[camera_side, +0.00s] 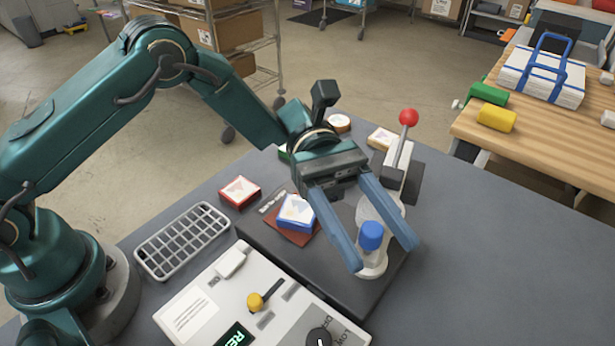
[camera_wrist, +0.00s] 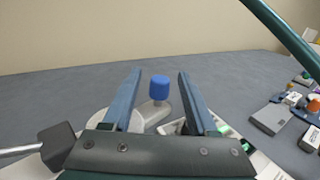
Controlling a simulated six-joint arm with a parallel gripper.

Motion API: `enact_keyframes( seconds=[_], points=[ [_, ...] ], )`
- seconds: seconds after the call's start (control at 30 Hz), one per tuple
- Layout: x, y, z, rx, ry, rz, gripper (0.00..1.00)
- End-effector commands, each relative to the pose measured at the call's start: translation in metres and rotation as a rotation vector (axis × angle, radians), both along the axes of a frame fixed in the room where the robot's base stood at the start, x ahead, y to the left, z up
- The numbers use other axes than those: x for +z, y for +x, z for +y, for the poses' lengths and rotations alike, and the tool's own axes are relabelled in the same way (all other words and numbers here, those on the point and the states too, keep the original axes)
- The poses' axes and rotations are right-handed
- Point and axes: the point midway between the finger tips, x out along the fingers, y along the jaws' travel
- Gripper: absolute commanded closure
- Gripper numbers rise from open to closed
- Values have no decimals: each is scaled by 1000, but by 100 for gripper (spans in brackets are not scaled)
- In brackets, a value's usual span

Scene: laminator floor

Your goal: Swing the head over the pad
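The press head (camera_side: 378,208) is a pale rounded plate with a light arm carrying a blue knob (camera_side: 370,236). It stands at the right of a dark base plate (camera_side: 290,262). The knob also shows in the wrist view (camera_wrist: 160,87). My gripper (camera_side: 386,256) is open, its two blue fingers on either side of the knob with gaps visible in the wrist view. The dark red pad (camera_side: 283,232) lies on the base plate, left of the head, with a blue-edged white patch (camera_side: 296,212) on it. My gripper partly hides the head.
A red-ball lever (camera_side: 408,118) rises behind the head. A control box (camera_side: 250,300) stands in front, a wire rack (camera_side: 183,240) and a red-edged card (camera_side: 239,191) to the left. The grey table (camera_side: 490,270) is clear at right.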

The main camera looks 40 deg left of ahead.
Motion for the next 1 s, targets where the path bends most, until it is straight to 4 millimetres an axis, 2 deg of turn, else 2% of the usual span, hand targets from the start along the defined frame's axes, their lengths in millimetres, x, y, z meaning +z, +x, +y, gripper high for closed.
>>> enact_keyframes(
  seconds=[0.03, 0.13, 0.17, 1.0],
  points=[
    [0, 0, 0, 0, 0, 0, 56],
    [0, 0, 0, 0, 0, 0, 95],
    [0, 0, 0, -1, 0, 0, 100],
    [0, 0, 1, -4, 0, 1, 100]
  ],
)
